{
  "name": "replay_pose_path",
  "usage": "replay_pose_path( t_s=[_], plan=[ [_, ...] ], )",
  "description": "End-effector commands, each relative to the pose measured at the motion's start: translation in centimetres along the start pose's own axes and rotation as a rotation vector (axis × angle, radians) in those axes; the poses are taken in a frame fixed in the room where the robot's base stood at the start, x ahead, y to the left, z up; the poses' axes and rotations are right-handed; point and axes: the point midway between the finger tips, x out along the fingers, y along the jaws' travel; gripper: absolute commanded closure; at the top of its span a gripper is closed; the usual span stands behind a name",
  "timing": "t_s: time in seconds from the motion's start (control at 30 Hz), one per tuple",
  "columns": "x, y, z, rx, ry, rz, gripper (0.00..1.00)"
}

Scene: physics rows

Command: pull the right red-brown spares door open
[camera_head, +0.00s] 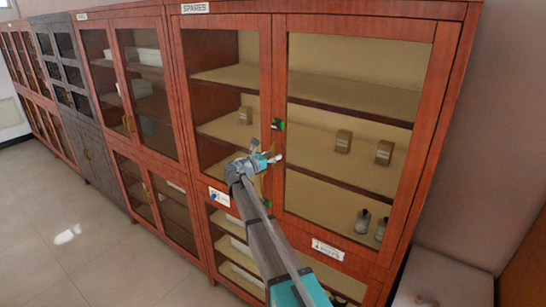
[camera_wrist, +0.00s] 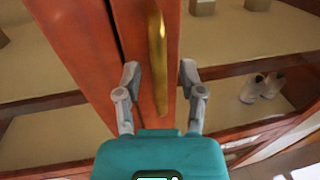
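The right red-brown spares door (camera_head: 279,75) is a glazed wooden door below the "SPARES" label (camera_head: 195,7). It looks shut, roughly flush with the left door (camera_head: 264,60). In the wrist view a brass vertical handle (camera_wrist: 157,50) stands on the right door's stile, just right of the dark seam. My gripper (camera_head: 266,157) is at the handle; in the wrist view the gripper (camera_wrist: 160,77) has its two grey fingers apart, one on each side of the handle's lower part. I see gaps between fingers and handle. In the head view the gripper hides part of the handle.
Small brown boxes (camera_head: 384,153) and grey-white bottles (camera_head: 362,222) stand on shelves behind the glass. A lower glazed cupboard (camera_head: 229,243) is below. More cabinets (camera_head: 137,100) line the wall leftward. A pale box-like surface (camera_head: 445,280) stands at lower right. Tiled floor (camera_head: 80,245) at left is clear.

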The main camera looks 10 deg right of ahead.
Motion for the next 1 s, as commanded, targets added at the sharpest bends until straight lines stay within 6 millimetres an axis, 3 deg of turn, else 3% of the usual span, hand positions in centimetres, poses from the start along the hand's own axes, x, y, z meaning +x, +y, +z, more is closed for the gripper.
replay_pose_path(
  t_s=[0.03,0.27,0.67,1.0],
  plan=[
    [0.0,0.0,0.0,0.000,0.000,0.000,0.56],
    [0.0,0.0,0.0,0.000,0.000,0.000,0.99],
    [-0.1,-0.1,0.0,0.000,0.000,0.001,1.00],
    [-1.1,-2.0,0.0,0.000,0.001,0.027,1.00]
  ],
)
